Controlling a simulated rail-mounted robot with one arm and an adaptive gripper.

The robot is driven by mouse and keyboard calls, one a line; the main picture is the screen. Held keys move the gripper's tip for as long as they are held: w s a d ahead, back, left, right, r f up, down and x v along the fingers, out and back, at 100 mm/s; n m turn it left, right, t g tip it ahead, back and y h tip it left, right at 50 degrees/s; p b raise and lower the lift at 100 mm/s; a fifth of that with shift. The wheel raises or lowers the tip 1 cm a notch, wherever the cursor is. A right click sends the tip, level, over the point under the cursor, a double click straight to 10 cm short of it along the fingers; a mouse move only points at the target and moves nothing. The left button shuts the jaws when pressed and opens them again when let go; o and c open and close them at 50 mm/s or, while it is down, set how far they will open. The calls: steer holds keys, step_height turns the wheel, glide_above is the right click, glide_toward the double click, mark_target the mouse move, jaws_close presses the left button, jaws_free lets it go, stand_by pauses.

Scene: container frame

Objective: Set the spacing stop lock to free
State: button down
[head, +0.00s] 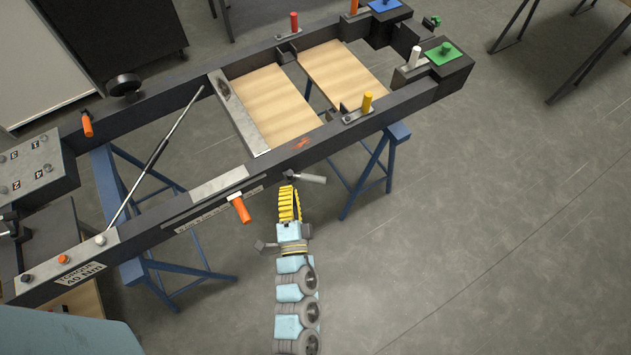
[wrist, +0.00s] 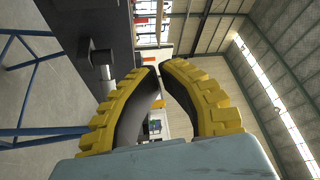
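A black frame (head: 330,133) lies on blue trestles. On its front side a short lever with a grey cylindrical handle (head: 312,179) sticks out; in the wrist view the metal handle (wrist: 107,72) and its dark block show left of the fingers. An orange handle (head: 240,208) hangs left of it beside a white label strip (head: 207,212), whose text is too small to read. I cannot tell which of these is the spacing stop lock. My gripper (head: 288,190) is just below the grey lever, apart from it in the wrist view. Its yellow fingertips (wrist: 159,68) nearly meet, with nothing between them.
Yellow (head: 367,102), white (head: 414,57) and red (head: 294,22) upright pegs stand on the frame. A thin rod (head: 160,150) slants across its left part. A blue trestle (head: 375,165) stands right of my gripper.

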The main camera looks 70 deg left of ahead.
steer(key=d+f+m+t+h+p, duration=0.35)
steer(key=d+m+h, duration=0.3)
steer(key=d, duration=0.35)
steer(key=b, duration=0.2)
glide_toward(308, 178)
steer(key=w+a+f, duration=0.3)
steer(key=w+a, duration=0.2)
steer(key=w, duration=0.1)
steer(key=shift+g+p, duration=0.25)
steer(key=shift+p, duration=0.2)
